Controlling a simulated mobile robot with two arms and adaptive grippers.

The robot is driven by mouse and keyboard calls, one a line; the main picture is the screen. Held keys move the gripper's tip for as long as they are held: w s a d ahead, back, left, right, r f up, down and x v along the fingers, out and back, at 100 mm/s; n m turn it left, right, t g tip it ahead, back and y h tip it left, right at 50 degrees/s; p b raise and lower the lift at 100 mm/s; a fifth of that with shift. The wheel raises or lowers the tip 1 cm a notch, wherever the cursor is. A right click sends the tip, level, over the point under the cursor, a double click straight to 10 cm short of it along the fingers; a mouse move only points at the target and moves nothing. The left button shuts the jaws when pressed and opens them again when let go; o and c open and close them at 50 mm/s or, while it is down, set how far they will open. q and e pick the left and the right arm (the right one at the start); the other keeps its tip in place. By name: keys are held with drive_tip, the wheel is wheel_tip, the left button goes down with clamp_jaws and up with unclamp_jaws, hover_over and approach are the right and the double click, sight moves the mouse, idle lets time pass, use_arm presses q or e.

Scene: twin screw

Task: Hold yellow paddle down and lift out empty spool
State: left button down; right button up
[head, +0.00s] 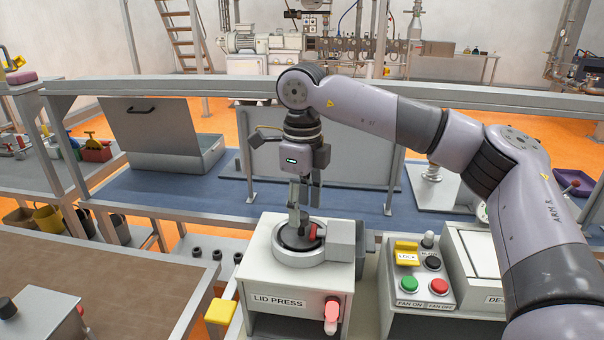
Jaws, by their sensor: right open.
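A yellow paddle (220,312) sticks out low at the left side of the grey box marked LID PRESS (278,301). No gripper is near the paddle. My right gripper (299,220) points down over the round seat (300,257) on top of that box. Its fingers are seen nearly edge-on; it is open. A dark, partly red piece (314,234) sits in the seat close beside the fingertips; whether they touch it I cannot tell. I cannot make out an empty spool for certain. My left gripper is out of view.
A pink-red handle (331,314) is on the press front. To its right is a control box (420,278) with a yellow LOCK flap (406,252) and green and red buttons. A metal rail (230,87) crosses behind. The brown tabletop (110,270) at left is largely bare.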

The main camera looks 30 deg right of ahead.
sight(302, 214)
drive_tip(key=shift+f, duration=1.6)
drive_tip(key=shift+c, duration=0.6)
